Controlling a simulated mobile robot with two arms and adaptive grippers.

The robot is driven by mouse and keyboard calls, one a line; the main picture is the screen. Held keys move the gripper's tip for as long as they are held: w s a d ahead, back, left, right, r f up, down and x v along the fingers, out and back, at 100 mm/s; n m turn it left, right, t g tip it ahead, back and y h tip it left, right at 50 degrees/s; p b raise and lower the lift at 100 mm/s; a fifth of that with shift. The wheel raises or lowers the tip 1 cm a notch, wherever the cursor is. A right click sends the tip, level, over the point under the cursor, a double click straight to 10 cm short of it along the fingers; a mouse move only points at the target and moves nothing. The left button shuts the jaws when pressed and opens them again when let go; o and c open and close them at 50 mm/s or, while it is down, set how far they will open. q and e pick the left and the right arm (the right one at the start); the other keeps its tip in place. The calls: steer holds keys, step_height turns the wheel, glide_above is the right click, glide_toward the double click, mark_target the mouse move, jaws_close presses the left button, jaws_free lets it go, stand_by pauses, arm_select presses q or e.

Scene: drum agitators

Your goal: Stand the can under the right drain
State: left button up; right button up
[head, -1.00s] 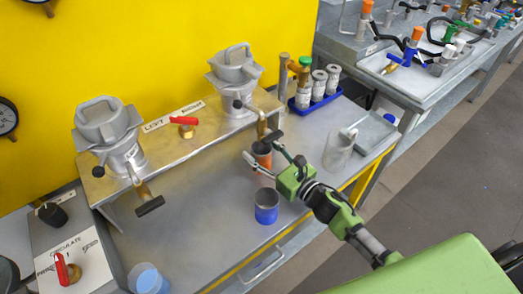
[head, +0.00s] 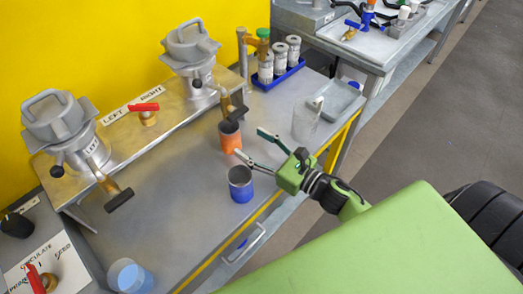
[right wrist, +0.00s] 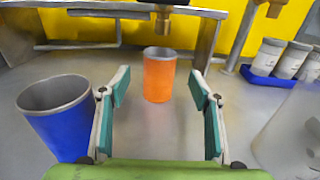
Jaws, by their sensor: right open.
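An orange can (head: 229,138) stands upright on the metal bench beneath the right drain (head: 236,110). The drain spout (right wrist: 162,18) is above and just behind the can (right wrist: 159,75) in the right wrist view; exact alignment is hard to tell. My right gripper (head: 251,144) is open and empty, its fingers pointing at the can from the front right. In the right wrist view the can shows between the spread fingertips (right wrist: 160,80), beyond them and apart. My left gripper is out of view.
A blue can (head: 241,185) stands close to my right gripper's left finger. A clear beaker (head: 305,120) and a blue rack of bottles (head: 278,79) are to the right. The left drain (head: 112,192) and a light blue cup (head: 131,277) are at left.

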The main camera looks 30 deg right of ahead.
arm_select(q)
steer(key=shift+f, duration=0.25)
arm_select(e)
steer(key=shift+v, duration=1.35)
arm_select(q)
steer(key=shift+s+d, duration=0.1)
